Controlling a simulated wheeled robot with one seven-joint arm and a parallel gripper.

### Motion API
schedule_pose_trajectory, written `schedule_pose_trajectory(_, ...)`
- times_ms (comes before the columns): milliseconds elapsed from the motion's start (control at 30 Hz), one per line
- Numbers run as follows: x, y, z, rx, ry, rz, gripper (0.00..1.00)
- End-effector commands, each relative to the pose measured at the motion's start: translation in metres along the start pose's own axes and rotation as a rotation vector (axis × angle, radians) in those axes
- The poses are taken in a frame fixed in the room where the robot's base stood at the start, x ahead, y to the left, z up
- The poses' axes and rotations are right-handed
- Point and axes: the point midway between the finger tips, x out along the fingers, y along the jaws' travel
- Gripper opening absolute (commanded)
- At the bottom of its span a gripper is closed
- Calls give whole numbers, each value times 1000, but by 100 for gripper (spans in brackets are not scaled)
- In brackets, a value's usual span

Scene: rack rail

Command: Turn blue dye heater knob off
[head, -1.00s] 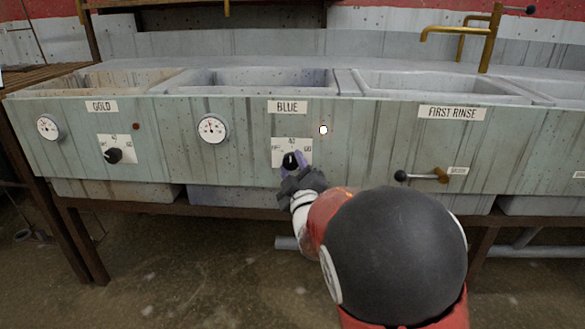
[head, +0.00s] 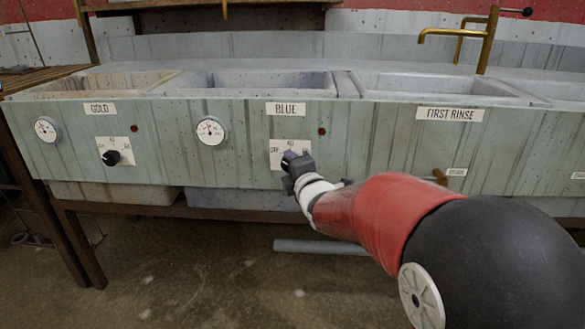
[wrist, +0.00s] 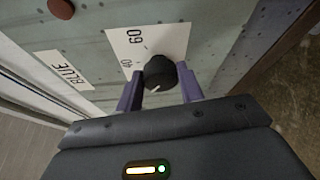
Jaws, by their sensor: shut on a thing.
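The blue dye heater knob (wrist: 164,72) is a black round knob on a white dial plate (head: 276,150) under the BLUE label (head: 287,108). In the wrist view my gripper (wrist: 160,80) has one purple finger on each side of the knob, shut on it. A short white pointer mark shows on the knob's near edge, turned away from the 40 and 60 marks. In the head view my gripper (head: 291,160) covers most of the knob and the plate's right part. The round lamp (head: 322,131) right of the BLUE label is dark red, unlit.
The GOLD knob (head: 111,158) and gauge (head: 46,130) are on the left of the panel. The blue tank's gauge (head: 210,131) sits left of its dial plate.

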Motion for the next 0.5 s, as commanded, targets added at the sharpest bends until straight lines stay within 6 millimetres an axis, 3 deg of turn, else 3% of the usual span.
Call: schedule_pose_trajectory(500, 0, 1, -1, -138, 1, -58, 15)
